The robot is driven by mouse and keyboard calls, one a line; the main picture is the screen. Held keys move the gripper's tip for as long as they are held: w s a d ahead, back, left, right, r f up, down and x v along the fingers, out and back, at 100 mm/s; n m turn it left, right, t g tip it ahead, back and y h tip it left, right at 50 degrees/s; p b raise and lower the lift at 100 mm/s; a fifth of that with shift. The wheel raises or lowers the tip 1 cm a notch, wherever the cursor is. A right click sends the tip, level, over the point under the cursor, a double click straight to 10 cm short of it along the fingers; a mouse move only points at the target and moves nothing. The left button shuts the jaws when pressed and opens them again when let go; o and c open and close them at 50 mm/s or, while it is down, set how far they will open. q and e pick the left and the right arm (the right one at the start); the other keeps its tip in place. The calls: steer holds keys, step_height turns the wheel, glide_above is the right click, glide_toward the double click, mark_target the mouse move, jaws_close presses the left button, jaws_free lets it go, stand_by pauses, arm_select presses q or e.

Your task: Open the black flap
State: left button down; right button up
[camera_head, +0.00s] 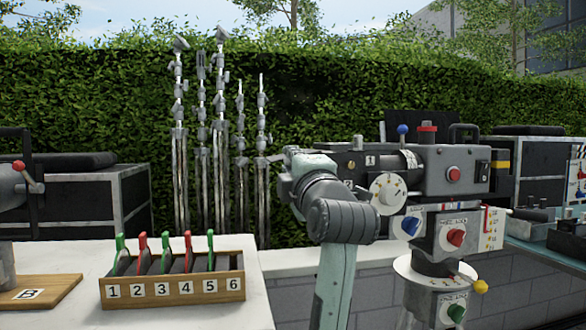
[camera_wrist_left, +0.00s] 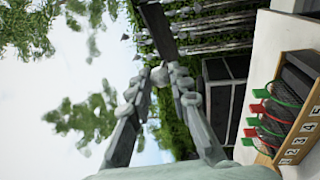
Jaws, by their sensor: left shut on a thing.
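A grey camera-like machine (camera_head: 440,165) with knobs and coloured buttons stands right of centre in the head view. A dark flat panel (camera_head: 420,123) rises behind its top; I cannot tell if this is the flap. My left arm reaches up in front of the machine's left end, and my left gripper (camera_head: 293,158) is partly hidden by its own wrist. In the left wrist view the fingertips (camera_wrist_left: 168,74) are closed together at the end of a dark flat strip (camera_wrist_left: 160,30), which looks like the black flap. The exact contact is hard to see. My right gripper is out of view.
A wooden box (camera_head: 172,290) with numbered slots and red and green tabs sits on the white table (camera_head: 60,255) at left. A wooden board (camera_head: 42,289) marked B lies beside it. Several metal stands (camera_head: 220,140) stand before the hedge. Black-topped racks (camera_head: 80,185) flank them.

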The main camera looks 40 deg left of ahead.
arm_select(q)
steer(key=shift+r, duration=0.15)
stand_by(0.3)
steer(key=c, duration=1.4)
jaws_free()
steer(key=shift+o, duration=0.2)
steer(key=v, duration=1.2)
steer(key=shift+s+a, duration=0.1)
